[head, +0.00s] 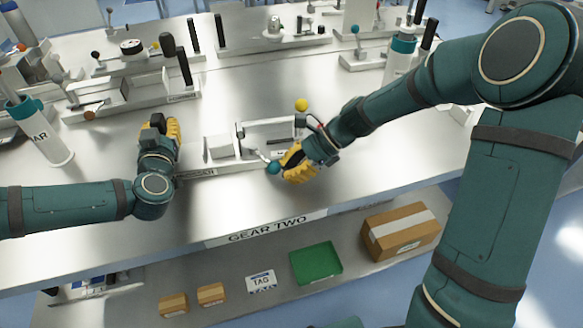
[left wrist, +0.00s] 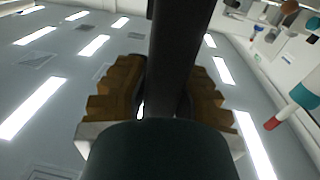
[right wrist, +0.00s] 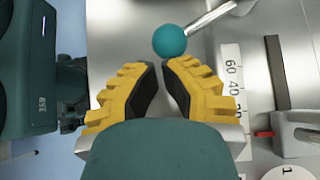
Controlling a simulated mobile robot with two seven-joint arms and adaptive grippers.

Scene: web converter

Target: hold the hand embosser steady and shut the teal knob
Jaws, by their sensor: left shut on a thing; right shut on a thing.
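The hand embosser (head: 192,173) is a pale metal device lying along the front middle of the bench in the head view. Its teal knob (head: 273,168) sits on the end of a short metal lever; it also shows in the right wrist view (right wrist: 169,41). My right gripper (head: 284,166) is shut on the teal knob, held right at the fingertips. My left gripper (head: 166,126) is at the left end of the embosser, shut on its upright dark handle (left wrist: 178,45). The fingers and my wrist hide part of the handle.
A yellow ball (head: 301,105) stands close behind my right gripper. Other devices with black handles (head: 184,67) stand on the bench behind. A white bottle (head: 45,140) is at left. The lower shelf holds a green tray (head: 297,276) and cartons (head: 383,246). Bench front is clear.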

